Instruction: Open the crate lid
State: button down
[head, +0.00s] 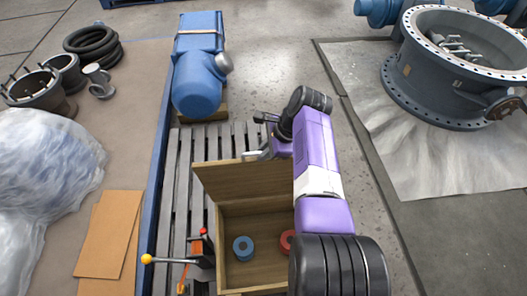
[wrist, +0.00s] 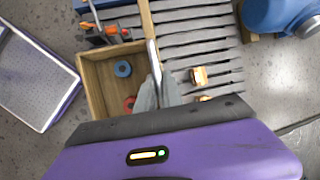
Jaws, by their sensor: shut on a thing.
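The wooden crate (head: 221,245) stands on the grey slatted pallet with its inside showing. Its lid (head: 235,182) is raised, standing up along the crate's far side; in the wrist view the lid (wrist: 147,22) shows nearly edge-on. My gripper (head: 262,153) is at the lid's upper edge, shut on it. In the wrist view my gripper's fingers (wrist: 157,88) lie along that edge. Inside the crate (wrist: 93,88) are a blue ring (head: 243,248) and a red ring (head: 288,241). My arm hides the crate's right side in the head view.
A blue motor (head: 200,80) stands at the pallet's far end. A clamp with a yellow-knobbed lever (head: 147,259) is left of the crate. Orange-brown blocks (wrist: 199,76) lie on the pallet slats. A large flanged valve (head: 440,75) stands at right; floor between is clear.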

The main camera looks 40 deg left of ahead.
jog(key=c, duration=1.5)
grip_release()
